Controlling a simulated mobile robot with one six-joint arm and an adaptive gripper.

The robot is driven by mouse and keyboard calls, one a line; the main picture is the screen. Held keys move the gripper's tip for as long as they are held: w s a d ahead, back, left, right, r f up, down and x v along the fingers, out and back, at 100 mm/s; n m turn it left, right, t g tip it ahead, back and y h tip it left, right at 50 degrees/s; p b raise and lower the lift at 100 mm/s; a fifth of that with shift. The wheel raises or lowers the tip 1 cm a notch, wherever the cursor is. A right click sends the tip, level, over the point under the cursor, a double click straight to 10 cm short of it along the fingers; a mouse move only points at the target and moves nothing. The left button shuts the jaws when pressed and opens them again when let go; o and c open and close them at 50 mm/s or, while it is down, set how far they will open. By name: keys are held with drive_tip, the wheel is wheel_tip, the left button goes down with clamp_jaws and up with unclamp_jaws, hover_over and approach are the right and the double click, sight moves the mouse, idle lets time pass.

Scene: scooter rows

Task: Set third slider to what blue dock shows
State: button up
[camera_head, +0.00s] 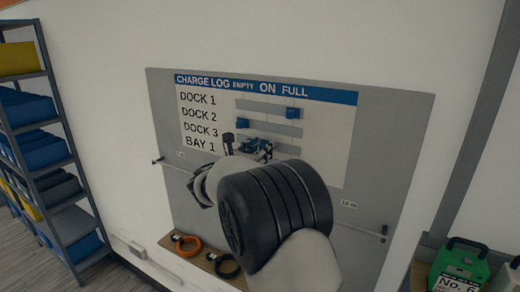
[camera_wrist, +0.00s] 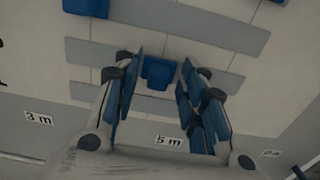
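The charge log board (camera_head: 330,130) hangs on the wall, with rows for DOCK 1, DOCK 2, DOCK 3 and BAY 1 under EMPTY, ON and FULL. The first slider (camera_head: 292,113) sits toward the right of its track, the second slider (camera_head: 242,123) at the left. The third slider (camera_wrist: 157,72) is a blue block near mid-track in the wrist view. My gripper (camera_wrist: 161,66) is open with its blue pads either side of it; small gaps seem to show. In the head view my gripper (camera_head: 249,148) mostly hides this slider. No blue dock is visible.
A shelf with blue and yellow bins (camera_head: 35,140) stands at the left. Below the board, a ledge holds an orange ring (camera_head: 187,246) and a black ring (camera_head: 226,266). A green unit marked No. 6 (camera_head: 460,262) stands at the lower right.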

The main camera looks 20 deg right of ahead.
drive_tip(key=v, duration=1.2)
drive_tip(key=s+d+f+m+g+y+b, duration=0.1)
drive_tip(key=s+d+f+m+g+b, duration=0.4)
drive_tip(key=s, duration=0.5)
drive_tip(key=s+d+f+m+g+y+b, duration=0.2)
drive_tip(key=s+d+f+m+g, duration=0.15)
drive_tip(key=s+d+m, duration=0.5)
drive_tip(key=s+a+f+m+y+b, duration=0.4)
drive_tip(key=s+f, duration=0.4)
drive_tip(key=s, duration=0.2)
drive_tip(key=s+a+f+m+y+b, duration=0.4)
drive_tip(key=s+a+f+m, duration=0.4)
drive_tip(key=s, duration=0.3)
drive_tip(key=shift+s+a+m+y, duration=0.3)
drive_tip(key=shift+m+y, duration=0.45)
drive_tip(key=shift+y, duration=0.15)
